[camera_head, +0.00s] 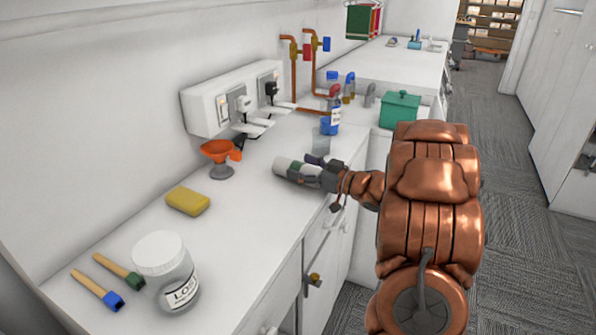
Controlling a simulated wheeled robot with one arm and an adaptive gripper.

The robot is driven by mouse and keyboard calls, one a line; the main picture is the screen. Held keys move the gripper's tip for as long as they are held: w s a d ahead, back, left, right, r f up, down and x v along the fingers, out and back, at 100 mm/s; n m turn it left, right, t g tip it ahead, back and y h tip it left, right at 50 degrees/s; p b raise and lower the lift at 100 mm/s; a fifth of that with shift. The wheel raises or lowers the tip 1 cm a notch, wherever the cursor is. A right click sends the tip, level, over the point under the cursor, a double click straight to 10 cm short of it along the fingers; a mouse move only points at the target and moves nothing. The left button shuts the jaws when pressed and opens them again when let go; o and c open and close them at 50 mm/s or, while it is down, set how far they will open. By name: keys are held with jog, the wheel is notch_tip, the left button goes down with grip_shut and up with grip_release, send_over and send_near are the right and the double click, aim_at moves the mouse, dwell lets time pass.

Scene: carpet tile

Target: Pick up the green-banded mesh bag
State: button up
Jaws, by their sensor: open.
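A pale, rounded bundle with a dark green band (283,166), which looks like the green-banded mesh bag, lies on the white counter near its front edge. Its mesh is too small to make out. My gripper (311,172) reaches in from the right, low over the counter, at the bundle's right end. The jaws are open, with a dark finger on the far side and another on the near side. The gripper hides the bundle's right end, and I cannot tell whether the fingers touch it.
A yellow sponge (188,201), an orange funnel-like item (220,152), a lidded jar (172,275) and two brushes (118,270) stand or lie leftward. A clear beaker (321,142) and blue bottle (331,118) stand behind my gripper. A green box (400,110) is farther back.

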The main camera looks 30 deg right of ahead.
jog(key=c, duration=1)
jog(key=shift+c, duration=0.2)
